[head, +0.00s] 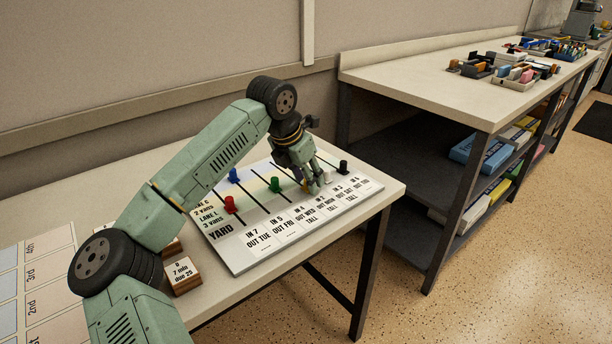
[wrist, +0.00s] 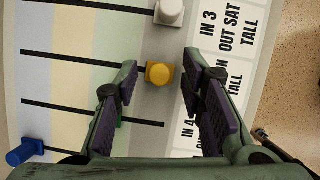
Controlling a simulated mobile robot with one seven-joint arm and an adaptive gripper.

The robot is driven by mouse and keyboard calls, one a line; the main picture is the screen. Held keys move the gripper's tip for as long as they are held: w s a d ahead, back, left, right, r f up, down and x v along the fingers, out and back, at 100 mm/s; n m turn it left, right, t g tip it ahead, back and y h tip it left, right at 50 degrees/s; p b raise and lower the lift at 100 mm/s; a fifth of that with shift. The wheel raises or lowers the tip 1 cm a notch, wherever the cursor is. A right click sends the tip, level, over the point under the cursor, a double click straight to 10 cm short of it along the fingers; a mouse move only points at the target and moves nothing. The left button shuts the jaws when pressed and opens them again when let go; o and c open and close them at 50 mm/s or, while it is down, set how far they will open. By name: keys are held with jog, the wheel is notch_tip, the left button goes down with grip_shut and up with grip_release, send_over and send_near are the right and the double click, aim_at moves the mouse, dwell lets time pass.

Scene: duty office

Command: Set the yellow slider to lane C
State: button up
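The yellow slider (wrist: 160,74) stands on a black slot line of the yard board (head: 223,248), near the end by the printed labels. In the wrist view it lies between the tips of my open gripper (wrist: 160,88), with a gap on both sides. In the head view my gripper (head: 314,184) is over the board's right half and mostly hides the yellow slider (head: 305,187). The board's colour bands show in the wrist view, but I cannot read which band is lane C.
A white slider (wrist: 169,12) is close by on the neighbouring line. Blue (head: 234,175), red (head: 230,204), green (head: 275,184) and black (head: 343,166) sliders stand elsewhere on the board. Wooden blocks with cards (head: 181,276) lie left of it. A second table (head: 420,80) stands behind right.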

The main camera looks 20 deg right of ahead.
grip_shut()
dwell(0.5)
dwell(0.4)
